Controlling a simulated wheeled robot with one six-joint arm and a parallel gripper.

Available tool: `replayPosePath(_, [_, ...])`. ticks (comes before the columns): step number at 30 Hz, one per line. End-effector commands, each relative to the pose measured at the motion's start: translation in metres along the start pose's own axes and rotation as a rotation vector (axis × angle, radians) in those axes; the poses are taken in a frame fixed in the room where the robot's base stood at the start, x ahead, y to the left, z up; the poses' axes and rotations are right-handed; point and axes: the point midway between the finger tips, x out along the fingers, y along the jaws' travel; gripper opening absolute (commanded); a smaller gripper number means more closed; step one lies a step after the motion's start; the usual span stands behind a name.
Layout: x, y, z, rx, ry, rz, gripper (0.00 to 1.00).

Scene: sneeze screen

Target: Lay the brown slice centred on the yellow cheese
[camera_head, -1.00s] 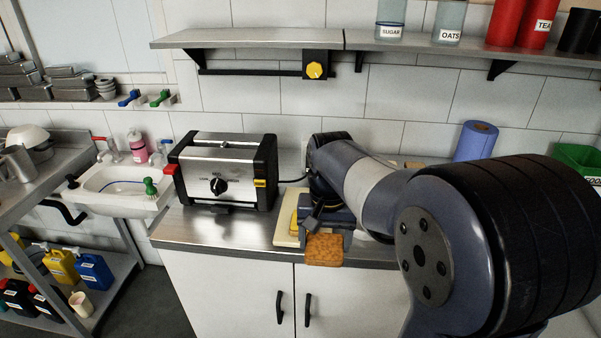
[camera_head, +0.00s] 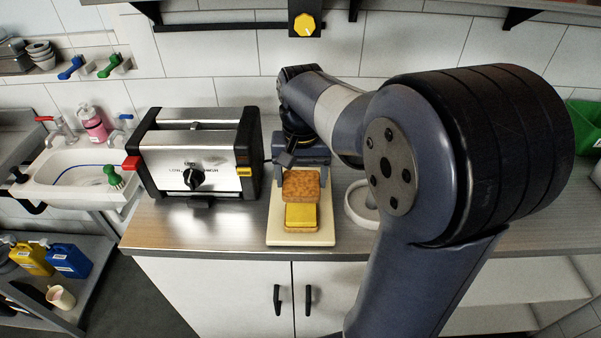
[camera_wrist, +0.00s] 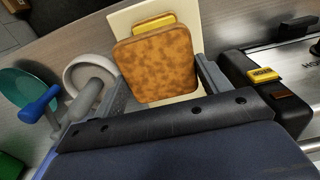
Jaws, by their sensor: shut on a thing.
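The brown slice (camera_head: 301,185) is toasted and mottled. My gripper (camera_head: 300,170) is shut on it, and the slice sticks out in front of the jaws. In the wrist view the slice (camera_wrist: 157,64) sits between the two fingers and hides part of what lies beyond. The yellow cheese (camera_head: 301,216) lies on another brown slice (camera_head: 301,230) on a cream board (camera_head: 275,232). In the head view the held slice appears just behind the cheese, covering its back edge. The cheese (camera_wrist: 154,24) shows only as a strip past the slice in the wrist view. The height gap is unclear.
A steel toaster (camera_head: 195,160) stands close to the left of the board. A round white dish (camera_head: 358,205) is to the right, partly behind my arm. The counter's front edge (camera_head: 220,252) runs just before the board. A shelf with a yellow knob (camera_head: 304,25) is above.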

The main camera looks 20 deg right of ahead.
Motion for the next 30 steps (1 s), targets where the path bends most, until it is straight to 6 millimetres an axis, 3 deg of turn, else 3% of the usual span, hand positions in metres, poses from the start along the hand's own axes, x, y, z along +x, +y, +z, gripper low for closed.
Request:
replayPosePath(5, [0.000,0.000,0.001,0.000,-0.001,0.001,0.50])
replayPosePath(21, [0.045,0.000,0.001,0.000,-0.001,0.001,0.50])
replayPosePath(30, [0.048,0.000,0.000,0.000,0.000,0.000,0.50])
